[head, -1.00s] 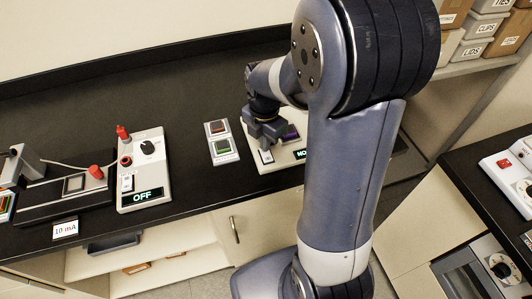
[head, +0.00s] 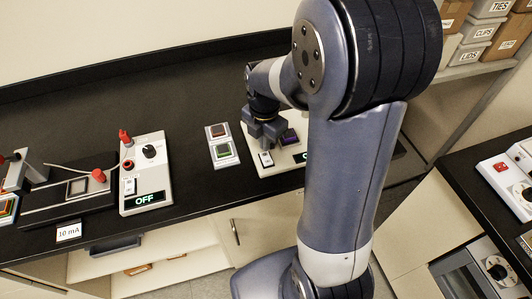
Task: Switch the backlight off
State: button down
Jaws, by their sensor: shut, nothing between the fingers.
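My gripper (head: 266,134) is shut and empty. It points down over a cream panel (head: 262,172) on the black bench, close behind a small white rocker switch (head: 266,160); I cannot tell whether it touches the panel. A dark purple square (head: 289,138) sits on the panel to the right of the gripper. A green-lit display (head: 300,157) at the panel's front right is mostly hidden by my arm, with only the first character showing. No label marking the backlight can be read.
To the left, a grey control box (head: 147,180) has a knob, a red plug and a display reading OFF. Another bench with instruments (head: 500,200) stands at the right.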

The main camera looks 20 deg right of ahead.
aim_at(265, 155)
notch_tip(265, 155, up, 5)
jog(key=p, duration=0.3)
jog(key=shift+f, duration=0.2)
jog(key=shift+f, duration=0.1)
notch_tip(265, 155, down, 7)
jog(key=b, duration=0.5)
jog(key=shift+b, duration=0.35)
